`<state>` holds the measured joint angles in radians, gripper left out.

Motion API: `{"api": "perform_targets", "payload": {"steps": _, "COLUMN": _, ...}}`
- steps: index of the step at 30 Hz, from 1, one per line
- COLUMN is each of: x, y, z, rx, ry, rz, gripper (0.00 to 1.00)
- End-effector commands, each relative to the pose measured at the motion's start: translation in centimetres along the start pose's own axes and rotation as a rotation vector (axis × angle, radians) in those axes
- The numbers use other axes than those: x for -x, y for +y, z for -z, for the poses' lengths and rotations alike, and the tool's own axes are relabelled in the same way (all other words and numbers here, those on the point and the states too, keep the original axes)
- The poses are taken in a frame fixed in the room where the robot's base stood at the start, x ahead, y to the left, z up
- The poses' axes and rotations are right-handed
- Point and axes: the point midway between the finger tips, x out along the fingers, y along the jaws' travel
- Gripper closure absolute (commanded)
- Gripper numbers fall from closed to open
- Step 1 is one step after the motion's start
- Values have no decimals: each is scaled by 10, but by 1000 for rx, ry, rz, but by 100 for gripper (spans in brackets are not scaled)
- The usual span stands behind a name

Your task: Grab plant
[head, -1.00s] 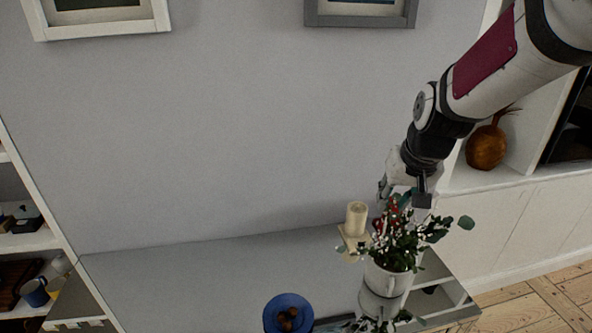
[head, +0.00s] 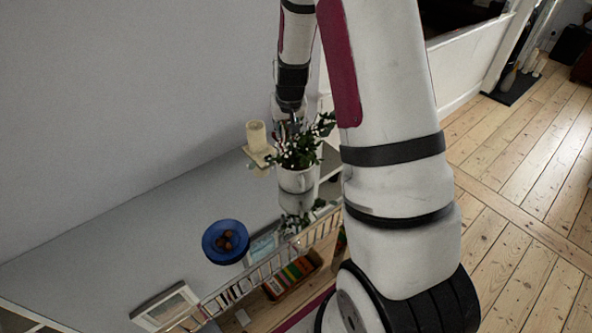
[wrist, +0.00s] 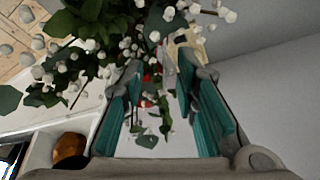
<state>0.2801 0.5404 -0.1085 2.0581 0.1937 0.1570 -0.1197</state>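The plant (head: 298,155) has green leaves, small white blooms and red berries, and stands upright in a white mug-like pot (head: 297,180) on a glossy grey surface. My gripper (head: 289,116) is at the back of the foliage, pointing down, its tips partly hidden by leaves. In the wrist view, the plant (wrist: 100,30) fills the upper left. My gripper's two teal-padded fingers (wrist: 160,75) are spread apart. Leaves and red berries show between and beyond them. Whether the fingers touch the stems cannot be told. The pot is not clear in the wrist view.
A cream candle (head: 256,133) on a wooden holder stands close left of the plant. A blue bowl (head: 212,252) with brown round things is nearer on the same surface. A picture frame (head: 167,306) is at lower left. Open floorboards (head: 520,180) lie to the right.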

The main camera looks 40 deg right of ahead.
Motion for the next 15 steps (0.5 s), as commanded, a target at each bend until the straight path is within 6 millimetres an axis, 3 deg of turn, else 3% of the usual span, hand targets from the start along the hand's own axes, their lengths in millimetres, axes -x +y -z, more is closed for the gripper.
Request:
{"api": "perform_targets", "payload": {"steps": 8, "x": -16, "y": -1, "z": 0, "rx": 0, "ry": 0, "rz": 1, "gripper": 72}}
{"api": "perform_targets", "payload": {"steps": 15, "x": -42, "y": -5, "z": -2, "rx": 1, "ry": -2, "rz": 0, "gripper": 72}}
